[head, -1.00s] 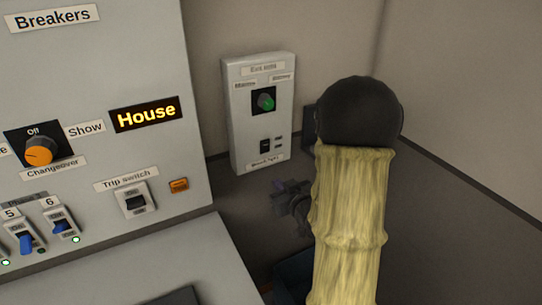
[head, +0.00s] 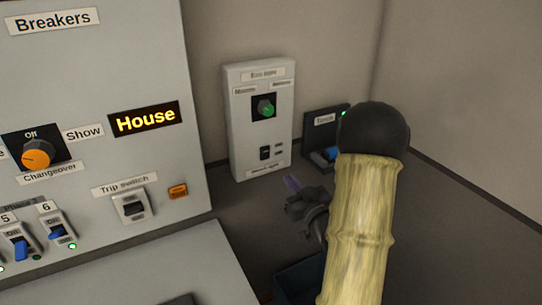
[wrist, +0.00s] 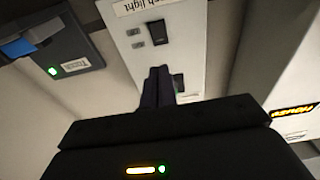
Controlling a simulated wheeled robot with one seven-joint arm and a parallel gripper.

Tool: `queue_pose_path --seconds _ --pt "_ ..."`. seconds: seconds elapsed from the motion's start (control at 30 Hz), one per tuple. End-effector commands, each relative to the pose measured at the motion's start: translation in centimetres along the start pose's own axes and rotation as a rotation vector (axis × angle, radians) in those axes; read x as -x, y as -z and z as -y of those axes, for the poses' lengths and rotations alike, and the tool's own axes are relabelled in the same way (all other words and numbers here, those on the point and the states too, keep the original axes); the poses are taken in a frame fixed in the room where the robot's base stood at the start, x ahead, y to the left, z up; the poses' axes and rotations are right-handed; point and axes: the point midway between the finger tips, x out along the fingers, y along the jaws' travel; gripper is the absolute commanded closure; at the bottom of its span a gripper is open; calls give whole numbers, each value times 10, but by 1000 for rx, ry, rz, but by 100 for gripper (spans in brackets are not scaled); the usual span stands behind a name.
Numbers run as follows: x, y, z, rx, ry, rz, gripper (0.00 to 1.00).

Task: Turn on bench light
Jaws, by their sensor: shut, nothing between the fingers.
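The bench light switch (head: 265,153) is a small dark rocker low on a pale wall panel (head: 241,140), above a label (head: 267,170). In the wrist view the switch (wrist: 157,33) shows near the top, beside a label ending in "ch light" (wrist: 140,5). My gripper (head: 292,183) is in front of and below the panel, to the right of the switch in the head view. In the wrist view its dark fingers (wrist: 157,86) are together and empty, apart from the switch in the picture. They partly hide the panel's knob.
A green-marked knob (head: 265,107) sits higher on the panel. A Torch box (head: 324,121) with a blue part and green light stands to its right, partly behind my arm. The breaker cabinet (head: 95,100) with trip switch (head: 132,204) is left; a blue bin (head: 299,281) is below.

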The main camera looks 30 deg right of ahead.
Motion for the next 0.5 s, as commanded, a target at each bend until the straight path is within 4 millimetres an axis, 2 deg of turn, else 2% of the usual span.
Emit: queue_pose_path --seconds 0.5 --pt "-92 4 1 -1 3 -1 100"
